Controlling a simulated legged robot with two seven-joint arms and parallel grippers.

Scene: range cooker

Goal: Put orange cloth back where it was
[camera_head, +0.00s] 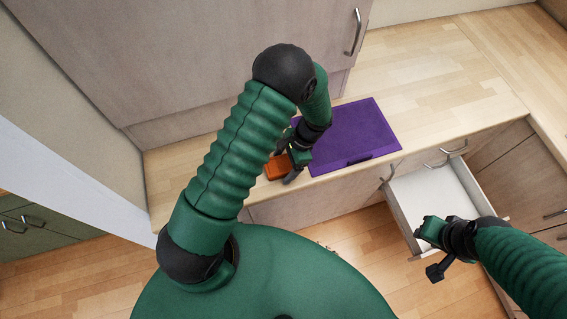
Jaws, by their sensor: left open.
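The orange cloth (275,168) lies on the wooden counter at its front edge, just left of a purple mat (352,138). It is partly hidden by my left gripper. My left gripper (286,170) is open and right at the cloth, with its fingers pointing down and left; whether they touch it cannot be made out. My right gripper (424,248) is over the front of an open, white-lined drawer (432,197). Its fingers are small and dark here, so their opening cannot be judged.
The wooden counter (430,75) is clear behind and right of the mat. A tall cabinet (190,50) with a handle stands at the back left. The open drawer juts out below the counter and looks empty. Closed drawers (530,175) are at the right.

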